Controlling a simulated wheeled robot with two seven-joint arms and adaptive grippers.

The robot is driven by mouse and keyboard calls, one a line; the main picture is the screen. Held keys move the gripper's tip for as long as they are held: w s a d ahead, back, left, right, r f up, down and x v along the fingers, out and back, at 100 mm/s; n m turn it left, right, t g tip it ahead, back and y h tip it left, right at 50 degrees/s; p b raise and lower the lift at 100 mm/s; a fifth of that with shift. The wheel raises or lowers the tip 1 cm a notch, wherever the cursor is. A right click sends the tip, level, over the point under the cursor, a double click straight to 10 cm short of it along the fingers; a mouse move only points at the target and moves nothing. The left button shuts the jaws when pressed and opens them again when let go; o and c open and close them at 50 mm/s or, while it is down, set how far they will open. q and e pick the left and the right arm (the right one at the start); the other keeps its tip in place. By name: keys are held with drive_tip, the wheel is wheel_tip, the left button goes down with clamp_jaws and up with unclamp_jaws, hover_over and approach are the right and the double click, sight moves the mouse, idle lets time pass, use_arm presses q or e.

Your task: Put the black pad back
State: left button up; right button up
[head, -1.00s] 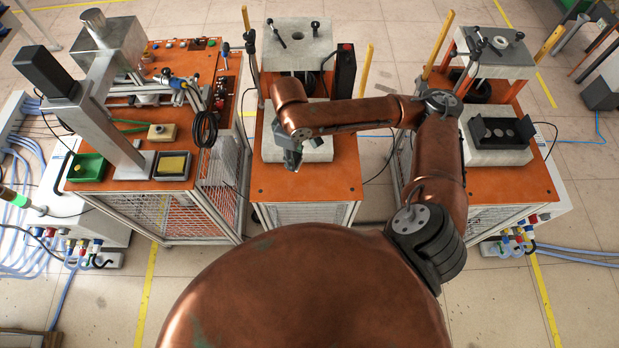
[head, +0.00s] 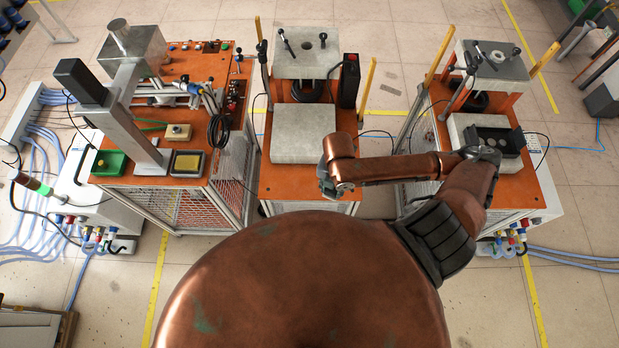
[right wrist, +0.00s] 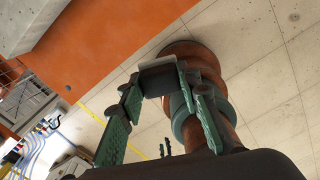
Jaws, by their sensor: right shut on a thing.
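My right gripper (head: 325,183) hangs at the front edge of the middle orange table, in front of the pale grey block. In the right wrist view its green fingers (right wrist: 165,92) stand apart with a small dark piece, the black pad (right wrist: 163,82), between their tips. The pad has a light upper edge. In the head view the pad is hidden or too small to make out. My left gripper is out of view.
The pale block (head: 303,133) sits on the middle orange table (head: 265,184), below a grey press plate (head: 306,62). A black tray with round discs (head: 491,141) sits on the right station. A left station holds a green box (head: 109,163). Floor gaps separate the stations.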

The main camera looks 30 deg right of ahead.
drive_tip(key=w+f, duration=0.2)
drive_tip(key=w, duration=0.2)
drive_tip(key=w+f+p, duration=0.1)
drive_tip(key=w+f, duration=0.2)
drive_tip(key=w, duration=0.1)
drive_tip(key=w+a+f, duration=0.1)
drive_tip(key=w+f, duration=0.2)
drive_tip(key=w, duration=0.1)
drive_tip(key=shift+f+p, duration=0.2)
drive_tip(key=shift+p, duration=0.1)
drive_tip(key=shift+w+f, duration=0.15)
drive_tip(key=shift+f, duration=0.05)
drive_tip(key=shift+w+f, duration=0.2)
drive_tip(key=shift+f, duration=1.6)
drive_tip(key=shift+f, duration=0.1)
drive_tip(key=o, duration=1)
wheel_tip(320, 180, up, 12)
drive_tip(key=shift+r, duration=0.15)
